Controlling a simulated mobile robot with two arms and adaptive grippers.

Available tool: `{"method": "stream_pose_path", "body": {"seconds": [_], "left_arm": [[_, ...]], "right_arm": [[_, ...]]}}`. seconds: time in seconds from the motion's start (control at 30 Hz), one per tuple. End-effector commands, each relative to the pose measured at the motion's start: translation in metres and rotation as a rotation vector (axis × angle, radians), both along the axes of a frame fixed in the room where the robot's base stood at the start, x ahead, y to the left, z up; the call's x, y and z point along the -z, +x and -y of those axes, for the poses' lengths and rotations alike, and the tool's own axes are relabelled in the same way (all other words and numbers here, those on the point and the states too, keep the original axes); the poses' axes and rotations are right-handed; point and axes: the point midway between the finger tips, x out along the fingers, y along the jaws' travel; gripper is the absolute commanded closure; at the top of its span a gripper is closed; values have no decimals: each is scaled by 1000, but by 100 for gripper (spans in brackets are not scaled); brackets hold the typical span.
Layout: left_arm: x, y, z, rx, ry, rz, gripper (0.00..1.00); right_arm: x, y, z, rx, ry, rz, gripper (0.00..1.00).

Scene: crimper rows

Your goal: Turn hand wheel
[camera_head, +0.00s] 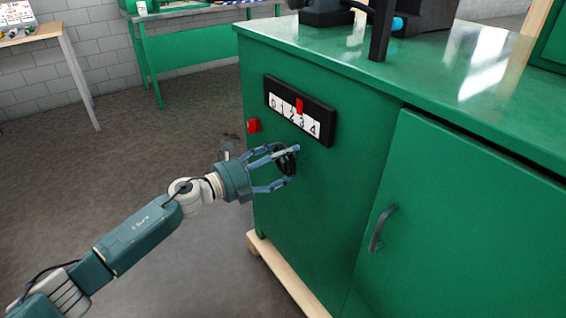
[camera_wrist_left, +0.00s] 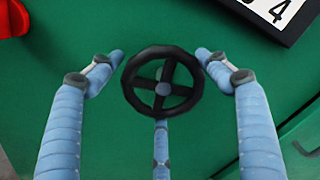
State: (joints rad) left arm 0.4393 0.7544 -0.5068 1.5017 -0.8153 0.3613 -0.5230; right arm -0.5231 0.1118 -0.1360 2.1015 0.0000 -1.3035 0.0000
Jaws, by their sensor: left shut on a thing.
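A small black hand wheel (camera_head: 289,165) with spokes sits on the green front of the cabinet, below the dial plate. In the left wrist view the wheel (camera_wrist_left: 162,89) is in the middle, facing me. My left gripper (camera_head: 287,164) has its blue fingers placed around the wheel and is shut on it. In the left wrist view a finger stands to each side of the wheel and a third comes from below. The black-framed scale (camera_head: 284,116) shows numbers from 0 to 4, and its red pointer (camera_head: 299,106) stands near 2 and 3. My right gripper is not in view.
The green cabinet (camera_head: 390,107) has a door with a dark handle (camera_head: 380,229) to the right of the wheel. A red button (camera_head: 253,125) is left of the scale. Black equipment stands on the top. Bare floor lies to the left, with tables farther back.

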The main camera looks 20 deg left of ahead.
Motion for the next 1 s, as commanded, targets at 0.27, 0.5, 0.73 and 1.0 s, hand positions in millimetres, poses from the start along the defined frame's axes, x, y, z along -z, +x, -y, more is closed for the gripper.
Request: {"method": "stream_pose_path", "body": {"seconds": [0.27,0.5,0.73,1.0], "left_arm": [[-12,5,-6,-19,92,94,50],[-14,5,-5,-18,122,119,50],[-15,5,-5,-17,125,123,50],[-14,4,-4,-17,124,121,7]], "right_arm": [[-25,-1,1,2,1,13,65],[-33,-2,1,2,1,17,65],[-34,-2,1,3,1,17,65],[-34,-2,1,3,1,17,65]]}}
